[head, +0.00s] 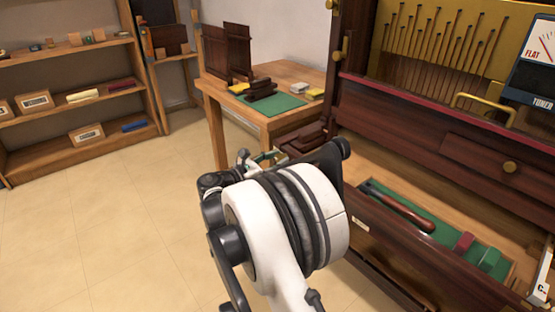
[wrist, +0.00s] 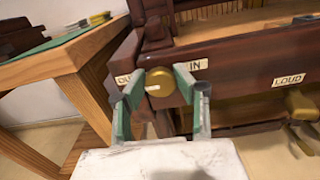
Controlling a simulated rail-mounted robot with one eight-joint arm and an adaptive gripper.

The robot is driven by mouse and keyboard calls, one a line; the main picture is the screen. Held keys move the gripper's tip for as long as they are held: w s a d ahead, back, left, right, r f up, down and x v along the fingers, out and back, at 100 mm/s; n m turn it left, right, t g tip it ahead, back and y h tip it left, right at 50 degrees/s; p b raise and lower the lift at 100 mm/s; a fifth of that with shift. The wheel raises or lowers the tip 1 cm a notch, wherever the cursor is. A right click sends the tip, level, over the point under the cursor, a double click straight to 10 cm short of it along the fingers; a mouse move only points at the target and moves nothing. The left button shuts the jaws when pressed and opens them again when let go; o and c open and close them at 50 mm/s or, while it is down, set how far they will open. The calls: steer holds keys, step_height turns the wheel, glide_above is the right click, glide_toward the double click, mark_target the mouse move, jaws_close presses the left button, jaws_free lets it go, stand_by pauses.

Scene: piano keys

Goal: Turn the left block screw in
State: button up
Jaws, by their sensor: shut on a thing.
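The left block screw (wrist: 160,81) is a round brass knob on the front of a dark wooden block, in the wrist view. A white mark on its face points left, toward the partly hidden "OUT" label (wrist: 124,78). The "IN" label (wrist: 191,65) is to its upper right. My gripper (wrist: 159,88) has its green fingers on either side of the knob and is shut on it. In the head view my white and black arm hides the screw and most of the gripper.
The dark piano case (head: 410,230) stands at right with an open tool drawer (head: 385,210). A wooden table (head: 290,75) with a green mat is behind, close to the left of the gripper in the wrist view. A "LOUD" pedal label (wrist: 289,80) is at right. Floor at left is clear.

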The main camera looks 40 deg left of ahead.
steer(key=m, duration=0.3)
steer(key=shift+m, duration=0.4)
steer(key=m, duration=0.4)
steer(key=shift+d+m, duration=0.1)
steer(key=shift+m, duration=0.2)
steer(key=m, duration=0.4)
steer(key=shift+f+m+p, duration=0.15)
steer(key=shift+m+p, duration=0.15)
steer(key=shift+p, duration=0.05)
steer(key=m, duration=0.9)
steer(key=shift+f, duration=0.15)
steer(key=m, duration=0.4)
steer(key=shift+m, duration=0.3)
steer(key=m, duration=0.4)
steer(key=shift+f, duration=0.1)
steer(key=m, duration=0.4)
steer(key=shift+m, duration=0.5)
